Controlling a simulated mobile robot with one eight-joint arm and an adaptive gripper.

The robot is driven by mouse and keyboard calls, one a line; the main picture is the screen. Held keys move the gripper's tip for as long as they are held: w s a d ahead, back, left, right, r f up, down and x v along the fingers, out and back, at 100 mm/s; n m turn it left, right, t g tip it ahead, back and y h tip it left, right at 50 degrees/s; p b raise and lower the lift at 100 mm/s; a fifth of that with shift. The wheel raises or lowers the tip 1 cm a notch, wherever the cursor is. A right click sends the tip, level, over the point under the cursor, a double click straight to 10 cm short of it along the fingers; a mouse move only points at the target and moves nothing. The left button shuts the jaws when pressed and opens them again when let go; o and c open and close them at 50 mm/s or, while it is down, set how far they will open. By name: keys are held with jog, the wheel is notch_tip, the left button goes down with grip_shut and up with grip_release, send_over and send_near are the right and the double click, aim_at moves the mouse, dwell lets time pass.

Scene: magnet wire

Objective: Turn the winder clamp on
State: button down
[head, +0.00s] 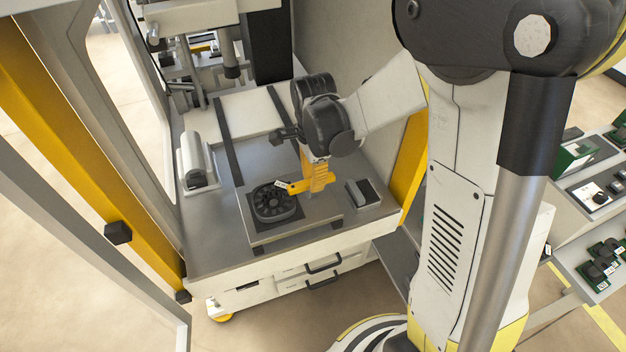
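A black round ribbed part (272,203) lies on a dark square pad on the raised grey plate of the winder table. A yellow bracket (318,180) stands right beside it, with a yellow arm (297,187) reaching left to the edge of the round part. This looks like the winder clamp. I cannot tell whether it is on or off. My gripper (308,152) is at the end of my black wrist, just above the yellow bracket. The wrist hides most of it, so I cannot see its fingers clearly or whether they touch the bracket.
A grey-white cylinder housing (194,160) stands at the table's left. A small dark block (363,192) sits at the right. Yellow and grey frame posts (85,140) flank the left side. Shelves with green parts (600,262) stand at the far right.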

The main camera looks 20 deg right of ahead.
dwell(0.4)
jog(key=c, duration=1.3)
grip_release()
notch_tip(320, 180, up, 12)
